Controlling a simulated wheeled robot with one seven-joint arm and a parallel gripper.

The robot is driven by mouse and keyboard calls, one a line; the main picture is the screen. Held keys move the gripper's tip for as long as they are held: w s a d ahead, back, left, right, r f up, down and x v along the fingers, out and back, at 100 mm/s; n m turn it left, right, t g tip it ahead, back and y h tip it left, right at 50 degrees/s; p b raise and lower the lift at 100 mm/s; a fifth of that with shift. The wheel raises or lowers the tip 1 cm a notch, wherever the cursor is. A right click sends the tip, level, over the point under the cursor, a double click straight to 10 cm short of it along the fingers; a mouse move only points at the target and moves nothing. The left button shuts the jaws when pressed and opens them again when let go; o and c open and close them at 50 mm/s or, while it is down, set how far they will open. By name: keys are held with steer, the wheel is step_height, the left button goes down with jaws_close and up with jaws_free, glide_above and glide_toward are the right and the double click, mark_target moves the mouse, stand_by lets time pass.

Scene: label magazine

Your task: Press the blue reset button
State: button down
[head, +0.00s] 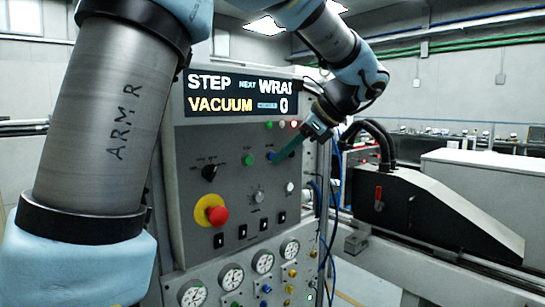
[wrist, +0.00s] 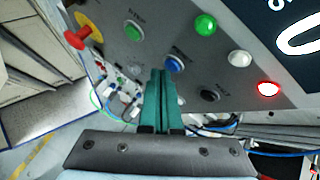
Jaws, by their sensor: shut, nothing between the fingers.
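The blue button (head: 271,155) is on the upright grey control panel (head: 230,175), to the right of a green button (head: 249,159). It also shows in the wrist view (wrist: 174,64), with a small label I cannot read. My gripper (head: 277,158) has long teal fingers, shut together with nothing between them. In the wrist view the fingertips (wrist: 163,72) point at the panel just left of the blue button. The tips overlap the button's edge in the head view. I cannot tell whether they touch it.
A red emergency stop knob (head: 216,214) on a yellow ring sits lower left on the panel. A display (head: 240,94) and green, white and lit red lamps (wrist: 268,89) are above. Gauges (head: 231,277) line the bottom. A black machine with a red handle (head: 377,197) stands right.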

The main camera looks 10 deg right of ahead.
steer(key=shift+w+a, duration=0.2)
steer(key=shift+w, duration=0.15)
stand_by(0.6)
stand_by(0.3)
steer(key=shift+s+d+p, duration=0.35)
steer(key=shift+s+p, duration=0.15)
steer(key=shift+s, duration=0.2)
steer(key=shift+s, duration=0.1)
steer(key=s, duration=0.1)
steer(key=s+d, duration=0.1)
steer(key=s, duration=0.1)
steer(key=s+d+p, duration=0.1)
steer(key=shift+s+d, duration=0.15)
stand_by(0.6)
